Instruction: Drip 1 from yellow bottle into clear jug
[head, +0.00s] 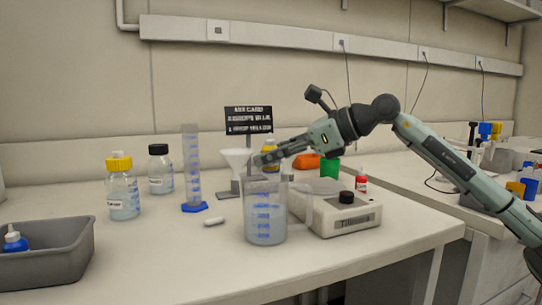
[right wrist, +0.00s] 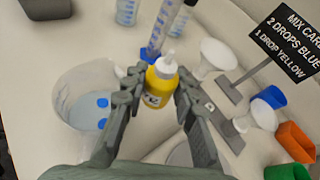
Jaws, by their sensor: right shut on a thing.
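The yellow bottle (right wrist: 159,86) is a small dropper bottle with a white tip, held between the fingers of my right gripper (right wrist: 157,97). The bottle looks roughly upright. The clear jug (head: 265,222) stands at the table's front with pale liquid and blue marks. In the right wrist view the jug (right wrist: 66,92) is left of the bottle. My left gripper is out of view.
A hotplate stirrer (head: 345,215) stands right of the jug. A funnel (head: 237,160), blue-based cylinder (head: 192,175) and mix card (head: 249,119) stand behind. A grey tray (head: 55,265) holding a blue bottle (head: 14,240) is at left. A white stir bar (head: 214,221) lies left of the jug.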

